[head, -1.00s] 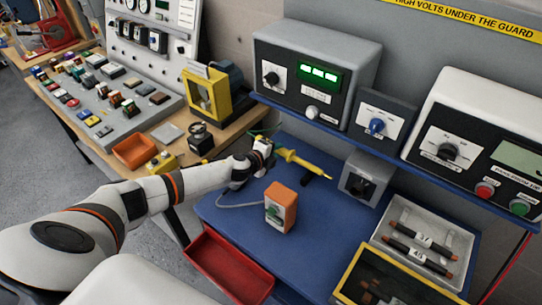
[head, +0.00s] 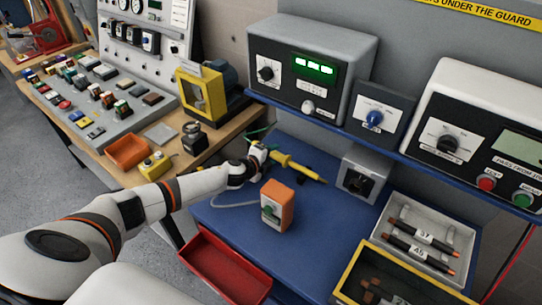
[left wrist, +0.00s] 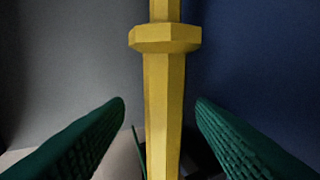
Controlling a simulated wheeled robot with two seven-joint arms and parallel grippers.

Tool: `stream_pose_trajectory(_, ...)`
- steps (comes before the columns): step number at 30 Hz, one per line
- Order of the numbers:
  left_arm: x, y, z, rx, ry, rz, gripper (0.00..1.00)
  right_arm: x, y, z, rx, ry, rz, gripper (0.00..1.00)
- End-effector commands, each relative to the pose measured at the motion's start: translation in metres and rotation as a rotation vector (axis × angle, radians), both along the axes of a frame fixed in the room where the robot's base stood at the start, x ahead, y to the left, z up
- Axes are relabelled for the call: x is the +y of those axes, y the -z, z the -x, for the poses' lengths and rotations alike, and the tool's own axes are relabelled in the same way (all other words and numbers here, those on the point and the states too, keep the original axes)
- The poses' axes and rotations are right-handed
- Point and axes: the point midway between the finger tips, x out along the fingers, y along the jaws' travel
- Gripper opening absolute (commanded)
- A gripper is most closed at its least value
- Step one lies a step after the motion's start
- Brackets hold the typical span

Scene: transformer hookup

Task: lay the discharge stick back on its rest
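The yellow discharge stick (head: 298,167) lies slantwise low over the back left of the blue bench, its thin tip pointing right. My left gripper (head: 266,150) is at its upper left end. In the left wrist view the stick (left wrist: 163,90) runs down the middle, its collar near the top. The green fingers of my left gripper (left wrist: 161,103) stand apart on both sides, with gaps to the stick. The rest is mostly hidden under the stick; I cannot tell how the stick bears on it. My right gripper is not in view.
An orange box (head: 277,206) with a green knob stands on the blue bench (head: 318,225) in front of the stick. A grey box (head: 363,173) stands to the right. A grey tray (head: 432,232) holds dark rods. A red bin (head: 225,268) is at the front.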

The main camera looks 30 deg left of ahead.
Motion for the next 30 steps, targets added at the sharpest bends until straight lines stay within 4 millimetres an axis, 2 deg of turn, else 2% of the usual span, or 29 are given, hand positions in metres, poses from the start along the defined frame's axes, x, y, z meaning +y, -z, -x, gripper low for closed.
stream_pose_trajectory(7,0.0,0.0,0.002,0.001,0.0,-0.001,0.5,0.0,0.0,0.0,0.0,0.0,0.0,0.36)
stream_pose_trajectory(11,0.002,-0.002,0.009,0.002,0.001,-0.001,0.5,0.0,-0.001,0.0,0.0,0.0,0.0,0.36)
stream_pose_trajectory(24,0.011,-0.029,0.076,0.003,0.001,-0.001,0.5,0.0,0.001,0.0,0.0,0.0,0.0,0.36)
stream_pose_trajectory(30,0.015,-0.039,0.1,0.001,0.0,-0.001,0.5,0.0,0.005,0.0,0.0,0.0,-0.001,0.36)
